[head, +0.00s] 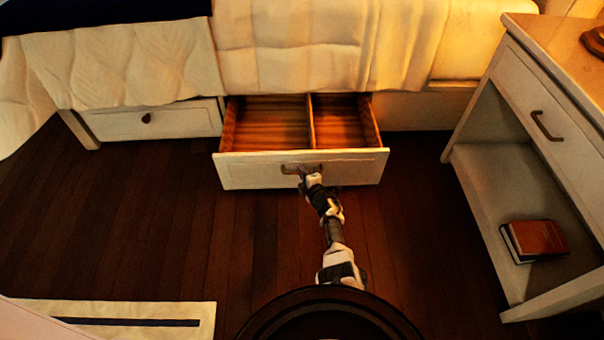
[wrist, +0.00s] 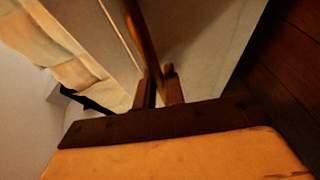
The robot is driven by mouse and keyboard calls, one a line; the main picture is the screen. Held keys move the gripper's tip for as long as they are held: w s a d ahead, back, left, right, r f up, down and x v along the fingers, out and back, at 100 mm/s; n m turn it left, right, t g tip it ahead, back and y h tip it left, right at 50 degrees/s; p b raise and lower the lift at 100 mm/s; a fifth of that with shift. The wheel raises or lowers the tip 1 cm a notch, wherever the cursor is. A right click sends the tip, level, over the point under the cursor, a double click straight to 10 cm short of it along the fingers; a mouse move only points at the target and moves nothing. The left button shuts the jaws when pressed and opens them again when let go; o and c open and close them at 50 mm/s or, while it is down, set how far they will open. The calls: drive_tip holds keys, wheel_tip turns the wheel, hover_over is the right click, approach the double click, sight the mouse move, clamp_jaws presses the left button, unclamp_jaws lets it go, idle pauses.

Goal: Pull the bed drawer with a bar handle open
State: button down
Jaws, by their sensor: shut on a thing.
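The bed drawer (head: 250,172) with a bar handle stands pulled out from under the bed in the head view. Its wooden inside shows two compartments split by a divider, and both look empty. My gripper (head: 303,172) is at the drawer front and shut on the bar handle (head: 290,168). In the wrist view the two fingers of my gripper (wrist: 160,85) close around the bar handle (wrist: 138,30), with the pale drawer front (wrist: 205,45) behind it. My gripper partly hides the handle in the head view.
A second bed drawer (head: 160,121) with a round knob is shut at the left. A nightstand (head: 490,165) with a handled drawer stands at the right, a brown book (head: 538,238) on its shelf. A rug (head: 200,318) lies front left. The wooden floor (head: 140,220) is otherwise clear.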

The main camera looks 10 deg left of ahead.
idle(0.3)
drive_tip(key=c, duration=1.5)
unclamp_jaws()
drive_tip(key=shift+s+d, duration=0.1)
drive_tip(key=shift+s, duration=0.05)
